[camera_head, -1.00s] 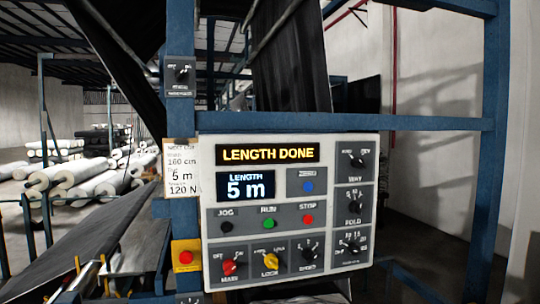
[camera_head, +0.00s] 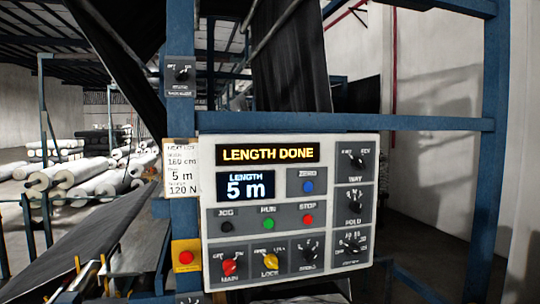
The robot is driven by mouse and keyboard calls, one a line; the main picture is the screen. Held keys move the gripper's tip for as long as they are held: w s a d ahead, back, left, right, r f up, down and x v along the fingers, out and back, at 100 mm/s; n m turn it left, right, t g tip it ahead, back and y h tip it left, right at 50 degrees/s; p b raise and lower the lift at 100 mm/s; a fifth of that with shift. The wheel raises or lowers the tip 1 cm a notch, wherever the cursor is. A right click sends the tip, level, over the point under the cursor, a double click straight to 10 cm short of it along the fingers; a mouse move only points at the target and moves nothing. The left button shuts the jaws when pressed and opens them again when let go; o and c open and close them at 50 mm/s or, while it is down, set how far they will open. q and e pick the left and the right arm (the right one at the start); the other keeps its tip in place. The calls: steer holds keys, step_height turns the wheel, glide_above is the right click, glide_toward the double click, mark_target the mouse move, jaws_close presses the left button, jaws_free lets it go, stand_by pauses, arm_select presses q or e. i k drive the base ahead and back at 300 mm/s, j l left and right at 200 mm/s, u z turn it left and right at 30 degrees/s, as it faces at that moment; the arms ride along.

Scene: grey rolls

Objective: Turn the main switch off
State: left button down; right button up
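The red MAIN switch (camera_head: 229,267) is a rotary knob at the lower left of the control panel (camera_head: 385,200). Its exact setting is too small to read. The panel's upper display (camera_head: 268,153) reads "LENGTH DONE" and the lower one (camera_head: 246,187) reads "LENGTH 5 m". To the right of the MAIN switch are a yellow LOCK knob (camera_head: 270,262) and a black knob (camera_head: 309,252). Above them are JOG, a green RUN button (camera_head: 268,224) and a red STOP button (camera_head: 308,219). Neither of my grippers shows in the head view.
A yellow box with a red button (camera_head: 186,257) sits left of the panel, below a paper card (camera_head: 181,170). Blue frame posts (camera_head: 482,200) surround the panel. White rolls (camera_head: 60,175) lie stacked at the left. Dark fabric (camera_head: 85,240) slopes at the lower left.

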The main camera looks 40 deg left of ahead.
mark_target(228, 264)
steer(key=u, duration=1.35)
